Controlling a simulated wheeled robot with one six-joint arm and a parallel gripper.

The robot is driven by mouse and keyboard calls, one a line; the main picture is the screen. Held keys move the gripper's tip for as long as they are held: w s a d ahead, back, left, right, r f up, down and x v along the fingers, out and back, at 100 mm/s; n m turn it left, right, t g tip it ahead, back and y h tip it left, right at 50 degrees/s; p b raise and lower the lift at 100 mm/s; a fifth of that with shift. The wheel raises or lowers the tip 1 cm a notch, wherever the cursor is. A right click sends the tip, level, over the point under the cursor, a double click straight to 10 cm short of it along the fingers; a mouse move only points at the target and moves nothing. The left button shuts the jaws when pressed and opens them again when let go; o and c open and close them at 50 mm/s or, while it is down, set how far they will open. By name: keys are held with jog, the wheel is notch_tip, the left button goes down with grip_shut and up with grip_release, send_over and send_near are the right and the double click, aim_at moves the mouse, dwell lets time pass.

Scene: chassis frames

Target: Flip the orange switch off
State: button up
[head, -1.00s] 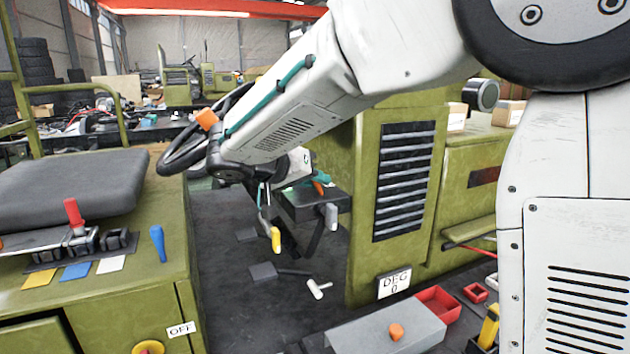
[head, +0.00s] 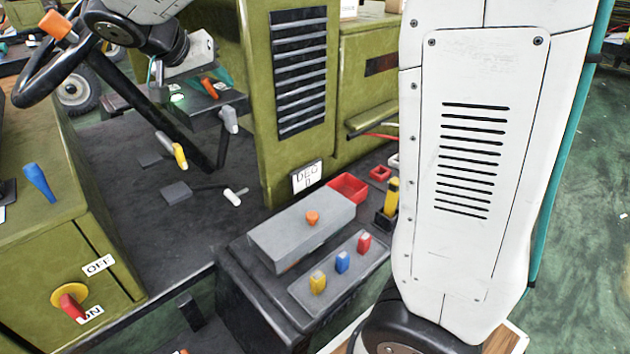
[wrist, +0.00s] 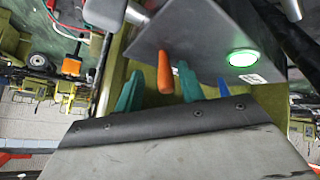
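The orange switch (head: 208,88) is a short lever on a dark box (head: 203,114) under the steering wheel. It also shows in the wrist view (wrist: 165,75), sticking out beside a lit green round button (wrist: 243,58). My gripper (wrist: 158,88) has two teal fingers spread apart, one on each side of the orange lever in the picture. I cannot tell whether either finger touches it. In the head view my wrist covers part of the box and most of my gripper.
The steering wheel (head: 50,62) with its orange knob is close to my wrist. Yellow-tipped (head: 180,155) and grey-tipped (head: 229,119) levers stand near the box. A louvred green panel (head: 299,70) stands to the right. A grey box with an orange knob (head: 312,217) lies lower down.

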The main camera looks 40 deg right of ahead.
jog(key=y, duration=0.1)
jog(key=d+y, duration=0.1)
jog(key=y, duration=0.1)
jog(key=d+m+y, duration=0.1)
jog(key=y, duration=0.1)
jog(key=shift+w+f+g, duration=0.1)
jog(key=shift+g, duration=0.2)
jog(key=s+a+r+n, duration=0.1)
jog(key=s+r+n, duration=0.1)
jog(key=r, duration=0.1)
jog(key=s+a+r, duration=0.1)
jog(key=s, duration=0.1)
jog(key=shift+a+r+n+g, duration=0.25)
jog(key=shift+a+n+g, duration=0.1)
jog(key=shift+n+g, duration=0.05)
jog(key=s+d+f+n+g+y, duration=0.1)
jog(key=s+f+n, duration=0.2)
jog(key=s, duration=1)
jog(key=s+d+f+n+g+y, duration=0.1)
jog(key=s+f+n, duration=0.2)
jog(key=s+f, duration=0.6)
jog(key=shift+s+f+y, duration=0.15)
jog(key=shift+s+y, duration=0.25)
jog(key=shift+s, duration=2.35)
